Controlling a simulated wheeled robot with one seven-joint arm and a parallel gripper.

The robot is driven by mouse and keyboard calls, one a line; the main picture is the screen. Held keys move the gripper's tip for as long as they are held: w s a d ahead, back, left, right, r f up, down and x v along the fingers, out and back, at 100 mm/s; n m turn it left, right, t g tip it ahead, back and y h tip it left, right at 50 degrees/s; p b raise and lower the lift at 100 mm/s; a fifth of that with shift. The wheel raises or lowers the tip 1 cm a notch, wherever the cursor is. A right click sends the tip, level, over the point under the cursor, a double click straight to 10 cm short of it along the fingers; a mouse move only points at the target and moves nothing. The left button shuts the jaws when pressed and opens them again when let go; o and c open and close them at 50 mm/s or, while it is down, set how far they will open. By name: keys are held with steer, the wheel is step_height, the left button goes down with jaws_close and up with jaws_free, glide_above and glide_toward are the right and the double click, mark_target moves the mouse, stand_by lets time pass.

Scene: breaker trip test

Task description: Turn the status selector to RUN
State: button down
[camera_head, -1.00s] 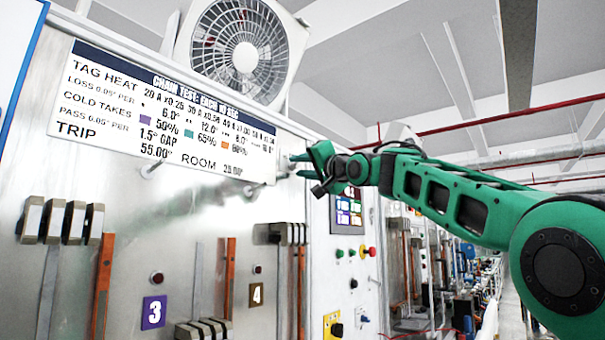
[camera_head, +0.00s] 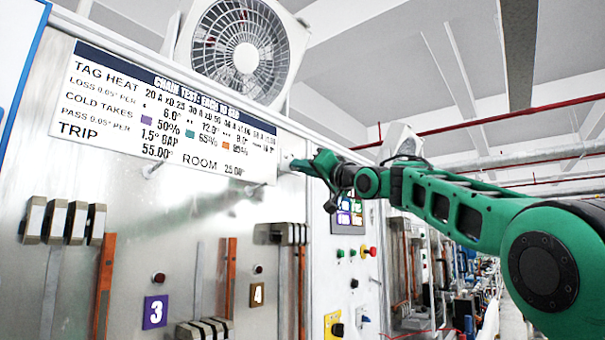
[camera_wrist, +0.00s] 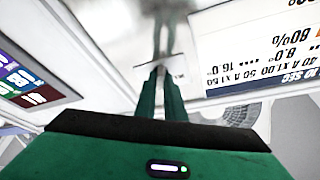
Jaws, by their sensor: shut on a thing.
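My gripper (camera_head: 298,164) is at the top right of the panel, beside the right end of the white chart board. Its jaws are shut on a small pale piece (camera_head: 285,161). In the wrist view the two green fingers (camera_wrist: 161,73) close on a thin grey-white piece in front of the shiny panel. I cannot tell from its shape what it is. A black knob on a yellow plate (camera_head: 334,326) sits low on the panel, well below my gripper. No RUN marking is legible, so I cannot tell which control is the status selector.
The chart board (camera_head: 100,95) spans the upper panel, with a fan (camera_head: 243,55) above. A dark display (camera_head: 348,212) and several buttons (camera_head: 372,251) are below right of my gripper. Pegs (camera_head: 253,189) jut out below the board.

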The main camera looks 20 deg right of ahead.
steer(key=n+y, duration=0.1)
steer(key=n, duration=0.1)
steer(key=n+g+y, duration=0.1)
steer(key=n, duration=0.2)
steer(key=n+y, duration=0.1)
steer(key=n, duration=0.2)
steer(key=shift+w+d+f+g+y, duration=0.25)
steer(key=shift+w+d+g+y, duration=0.05)
steer(key=shift+w+d+y, duration=0.1)
steer(key=c, duration=1.8)
jaws_free()
steer(key=shift+f, duration=0.1)
steer(key=shift+c, duration=0.2)
steer(key=shift+s+a+n, duration=0.1)
steer(key=shift+a+n, duration=0.05)
steer(key=shift+n, duration=0.15)
steer(key=v, duration=1)
steer(key=shift+s+d, duration=0.2)
steer(key=shift+d, duration=0.1)
